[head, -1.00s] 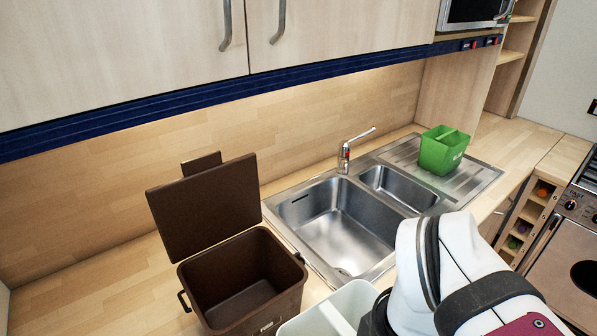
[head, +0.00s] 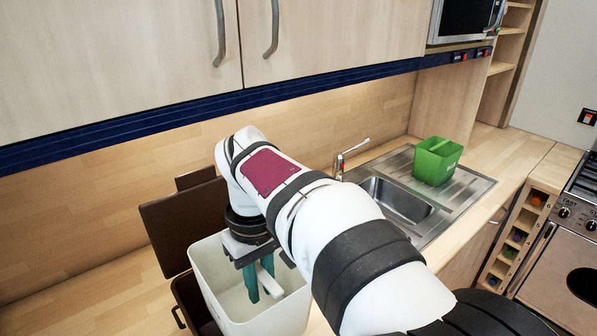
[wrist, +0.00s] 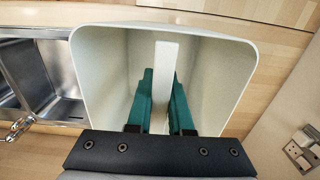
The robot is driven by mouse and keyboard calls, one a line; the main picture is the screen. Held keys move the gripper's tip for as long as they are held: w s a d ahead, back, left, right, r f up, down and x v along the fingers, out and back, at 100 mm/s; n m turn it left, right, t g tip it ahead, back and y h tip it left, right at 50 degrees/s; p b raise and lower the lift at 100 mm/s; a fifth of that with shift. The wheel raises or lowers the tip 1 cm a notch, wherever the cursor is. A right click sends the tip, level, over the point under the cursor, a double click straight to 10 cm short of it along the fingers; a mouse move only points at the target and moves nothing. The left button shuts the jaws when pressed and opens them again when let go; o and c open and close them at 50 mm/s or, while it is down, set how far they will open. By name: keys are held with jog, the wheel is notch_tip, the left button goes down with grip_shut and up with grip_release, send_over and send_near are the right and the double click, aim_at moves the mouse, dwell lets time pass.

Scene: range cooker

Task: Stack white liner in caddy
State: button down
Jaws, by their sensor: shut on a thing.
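The white liner (head: 287,316) is an open box with an upright strip across its middle. My gripper (head: 260,283) reaches down inside it, with teal fingers shut on that strip. The wrist view shows the fingers (wrist: 162,105) on either side of the strip, inside the liner (wrist: 222,75). The brown caddy (head: 189,302) stands on the worktop at the left, its lid (head: 178,227) raised. In the head view the liner overlaps the caddy and hides most of its opening; I cannot tell whether the liner's base is above or inside it.
A steel sink (head: 397,200) lies right of the caddy, partly behind my arm, with a tap (head: 345,155) at its back. A green divided container (head: 437,160) stands on the drainer. Wall cupboards (head: 330,40) hang above. The worktop left of the caddy is clear.

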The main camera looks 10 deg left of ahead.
send_over(242, 294)
notch_tip(242, 294, down, 12)
jog(key=shift+w, duration=0.1)
dwell(0.3)
jog(key=shift+f, duration=0.1)
jog(key=shift+f, duration=0.5)
jog(key=c, duration=0.8)
grip_release()
